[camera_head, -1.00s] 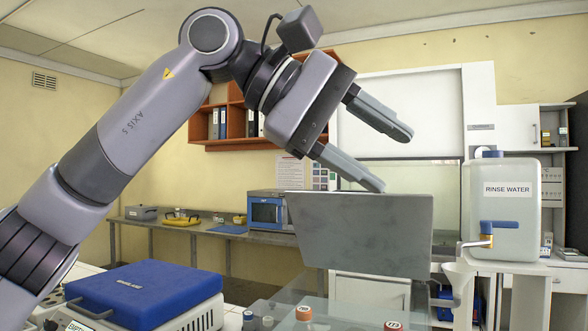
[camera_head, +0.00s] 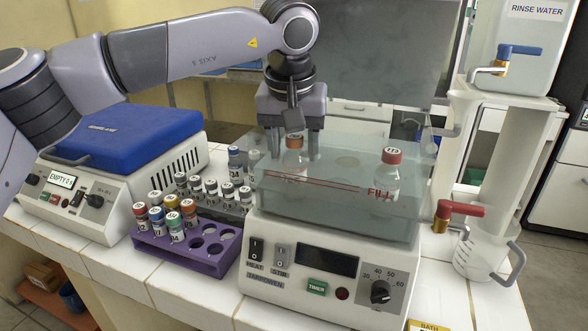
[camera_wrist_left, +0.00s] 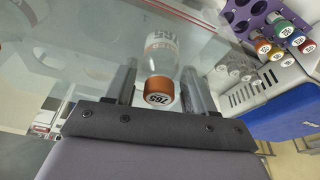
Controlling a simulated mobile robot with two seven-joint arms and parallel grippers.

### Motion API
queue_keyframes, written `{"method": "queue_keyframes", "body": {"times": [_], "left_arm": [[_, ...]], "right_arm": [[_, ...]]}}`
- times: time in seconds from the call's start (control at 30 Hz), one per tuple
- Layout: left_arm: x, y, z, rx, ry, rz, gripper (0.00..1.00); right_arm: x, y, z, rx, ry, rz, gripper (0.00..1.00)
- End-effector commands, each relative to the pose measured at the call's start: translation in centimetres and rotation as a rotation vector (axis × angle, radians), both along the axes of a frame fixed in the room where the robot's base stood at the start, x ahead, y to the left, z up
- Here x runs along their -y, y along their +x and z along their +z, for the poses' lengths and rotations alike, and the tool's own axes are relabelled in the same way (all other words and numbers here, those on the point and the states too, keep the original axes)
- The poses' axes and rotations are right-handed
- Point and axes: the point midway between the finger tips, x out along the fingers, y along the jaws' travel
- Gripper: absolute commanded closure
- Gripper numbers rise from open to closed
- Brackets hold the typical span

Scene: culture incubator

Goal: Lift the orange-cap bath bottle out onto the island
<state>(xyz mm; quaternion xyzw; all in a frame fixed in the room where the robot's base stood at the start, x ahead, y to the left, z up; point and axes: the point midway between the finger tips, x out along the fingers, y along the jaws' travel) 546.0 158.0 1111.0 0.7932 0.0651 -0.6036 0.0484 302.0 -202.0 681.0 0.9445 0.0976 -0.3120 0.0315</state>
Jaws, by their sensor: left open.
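The orange-cap bottle (camera_head: 294,160) stands inside the clear-walled bath (camera_head: 345,205) on the tiled island, toward the bath's left side. My left gripper (camera_head: 294,150) points down over this bottle with its fingers apart on either side of the cap. In the left wrist view the orange cap (camera_wrist_left: 158,92) lies between the two open fingers, with a clear gap on both sides. A second bottle with a dark red cap (camera_head: 391,172) stands at the bath's right side. My right gripper does not show.
A purple rack (camera_head: 188,255) with several capped vials stands left of the bath, with more vials behind it. A blue-lidded unit (camera_head: 135,135) is farther left. A red-handled tap (camera_head: 458,209) and beaker (camera_head: 480,248) are at the right. White tiles (camera_head: 185,290) at the front are bare.

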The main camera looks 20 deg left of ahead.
Motion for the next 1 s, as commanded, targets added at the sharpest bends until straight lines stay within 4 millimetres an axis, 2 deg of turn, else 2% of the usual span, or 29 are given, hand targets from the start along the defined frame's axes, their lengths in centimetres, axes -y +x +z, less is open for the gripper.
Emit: {"method": "queue_keyframes", "body": {"times": [0.13,0.37,0.4,0.5,0.87,0.97,1.0], "left_arm": [[0.0,0.3,-1.2,0.000,-0.001,0.000,0.46],[0.0,0.3,-1.3,0.001,-0.002,-0.001,0.46],[0.0,0.3,-1.3,0.001,-0.002,-0.001,0.59],[0.0,0.3,-1.3,0.001,-0.002,-0.001,0.87],[0.0,0.3,-1.2,0.002,-0.002,0.000,0.89],[0.0,0.4,-0.5,0.004,-0.003,0.001,1.00],[0.0,0.4,0.1,0.004,-0.003,0.001,1.00]], "right_arm": [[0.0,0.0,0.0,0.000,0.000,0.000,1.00],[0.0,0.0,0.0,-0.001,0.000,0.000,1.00],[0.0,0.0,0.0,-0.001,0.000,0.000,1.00],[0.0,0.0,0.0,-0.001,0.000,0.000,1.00],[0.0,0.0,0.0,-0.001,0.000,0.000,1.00],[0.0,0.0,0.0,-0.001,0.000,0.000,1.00],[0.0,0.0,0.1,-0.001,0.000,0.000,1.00]]}}
